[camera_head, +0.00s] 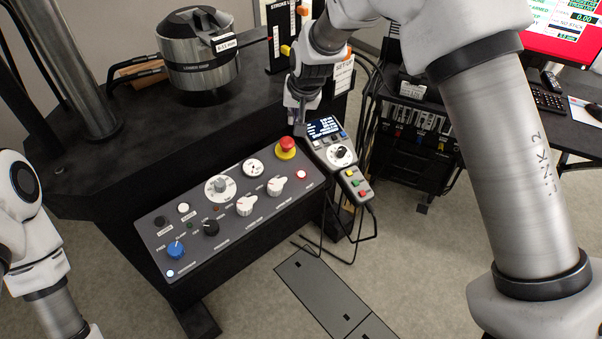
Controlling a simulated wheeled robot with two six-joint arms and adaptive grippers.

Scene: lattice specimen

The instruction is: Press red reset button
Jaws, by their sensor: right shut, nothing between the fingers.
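A grey control panel (195,246) slopes along the front of the black machine. A large red mushroom button (287,145) on a yellow base stands at its upper right end. A handset (328,146) with a small screen and a dial sits just right of the panel, and small coloured buttons (356,182) are on its lower part. I cannot read which button is labelled reset. My right gripper (300,126) is shut and empty, pointing down beside the handset's upper left corner and above the red mushroom button; contact cannot be told. My left gripper is out of view.
A metal cylinder (198,55) stands on the black machine top. Cables hang below the handset. A desk with a keyboard (546,99) is at right.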

